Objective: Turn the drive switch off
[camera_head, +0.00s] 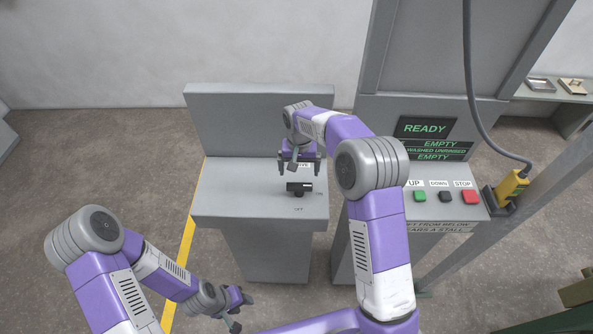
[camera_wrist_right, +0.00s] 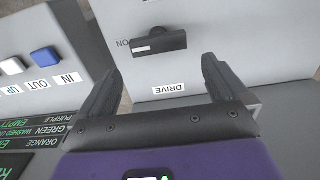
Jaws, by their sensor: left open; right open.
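The drive switch (camera_head: 299,188) is a black bar-shaped knob on the grey console's sloping top. It also shows in the right wrist view (camera_wrist_right: 158,41), lying crosswise with one end toward the ON label (camera_wrist_right: 123,43). The OFF label (camera_head: 298,209) is on the near side of the knob in the head view. My right gripper (camera_head: 299,168) is open and empty, just behind the knob over the DRIVE label (camera_wrist_right: 169,90). Its fingers do not appear to touch the knob. My left gripper (camera_head: 243,313) is open and empty, low in front of the console.
To the right, a taller cabinet carries a READY display (camera_head: 425,128), a green UP button (camera_head: 420,196), a black DOWN button (camera_head: 446,196) and a red STOP button (camera_head: 470,196). A yellow pendant (camera_head: 511,186) hangs on a cable. The console top (camera_head: 232,190) left of the knob is clear.

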